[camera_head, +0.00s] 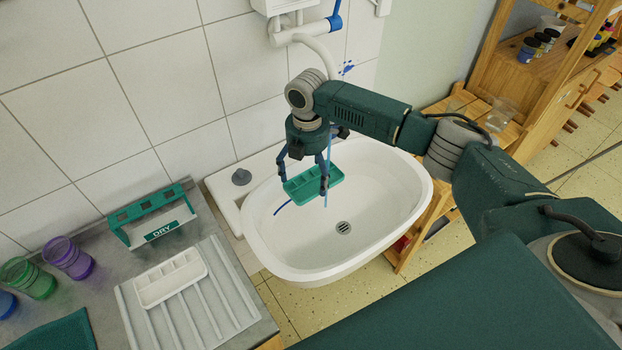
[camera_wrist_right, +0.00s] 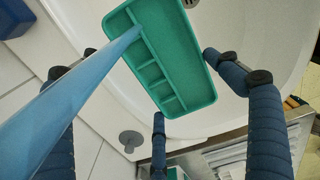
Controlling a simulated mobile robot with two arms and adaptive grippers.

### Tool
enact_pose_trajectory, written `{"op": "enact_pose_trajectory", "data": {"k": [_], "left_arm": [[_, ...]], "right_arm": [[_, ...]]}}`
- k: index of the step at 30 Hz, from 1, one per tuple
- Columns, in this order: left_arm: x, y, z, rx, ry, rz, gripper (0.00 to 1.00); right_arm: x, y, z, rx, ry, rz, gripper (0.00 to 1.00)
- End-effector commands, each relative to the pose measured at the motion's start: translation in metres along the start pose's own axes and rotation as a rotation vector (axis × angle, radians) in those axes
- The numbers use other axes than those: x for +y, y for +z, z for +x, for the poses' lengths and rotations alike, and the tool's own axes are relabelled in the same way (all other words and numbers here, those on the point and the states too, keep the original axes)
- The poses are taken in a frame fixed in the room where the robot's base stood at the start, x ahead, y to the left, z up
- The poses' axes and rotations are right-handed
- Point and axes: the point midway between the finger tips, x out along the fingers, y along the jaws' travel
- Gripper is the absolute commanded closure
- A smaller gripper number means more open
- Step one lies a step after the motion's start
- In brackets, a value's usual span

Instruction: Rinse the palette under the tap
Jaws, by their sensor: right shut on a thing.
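The green palette (camera_head: 318,185), with one long well and several small ones, is held level over the white basin (camera_head: 390,190). My right gripper (camera_head: 304,184) is shut on it, its fingers at the palette's edges; the palette also shows in the right wrist view (camera_wrist_right: 165,62). The white tap (camera_head: 318,50) with a blue lever (camera_head: 335,20) is on the wall above. A thin blue water stream (camera_head: 328,150) falls from above; in the right wrist view the stream (camera_wrist_right: 75,90) reaches across the palette's wells. I see no paint on them. My left gripper is not in view.
A white palette (camera_head: 172,277) lies on the ribbed drainer (camera_head: 222,310) left of the basin. A green DRY stand (camera_head: 150,215) is behind it. Purple (camera_head: 68,258) and green cups (camera_head: 28,278) stand at far left. A wooden shelf (camera_head: 490,75) is right.

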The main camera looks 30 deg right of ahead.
Motion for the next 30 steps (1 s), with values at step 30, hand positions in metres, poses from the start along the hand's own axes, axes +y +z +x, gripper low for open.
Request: {"op": "enact_pose_trajectory", "data": {"k": [30], "left_arm": [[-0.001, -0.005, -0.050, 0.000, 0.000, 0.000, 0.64]], "right_arm": [[-0.027, -0.048, -0.003, 0.001, -0.001, -0.003, 0.38]]}}
